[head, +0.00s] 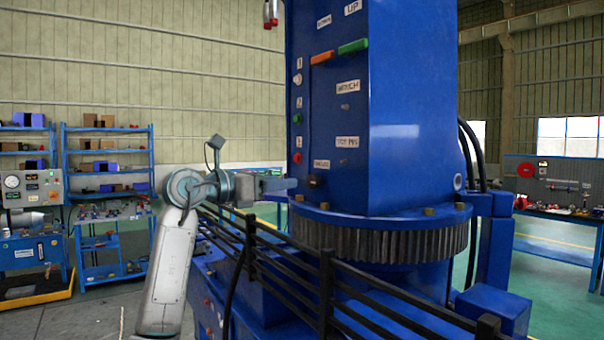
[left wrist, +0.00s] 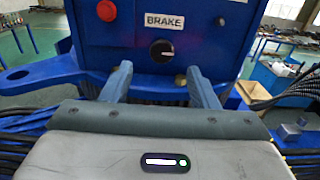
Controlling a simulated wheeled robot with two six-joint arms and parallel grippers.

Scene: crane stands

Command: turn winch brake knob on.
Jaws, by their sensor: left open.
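The winch brake knob (left wrist: 161,51) is a black round knob with a pale pointer mark, below a white BRAKE label (left wrist: 164,20) on the blue panel in the left wrist view. In the head view the knob (head: 315,181) shows small and dark low on the blue column. My left gripper (left wrist: 160,80) is open, with its two grey fingers pointing at the panel, one on each side below the knob. In the head view my left gripper (head: 290,184) is just left of the knob, apart from it. My right gripper is not in view.
A red button (left wrist: 106,11) sits left of the BRAKE label. A black railing (head: 325,290) runs around the column below my arm. The toothed ring (head: 380,238) lies under the column. Blue shelves (head: 108,190) stand far left.

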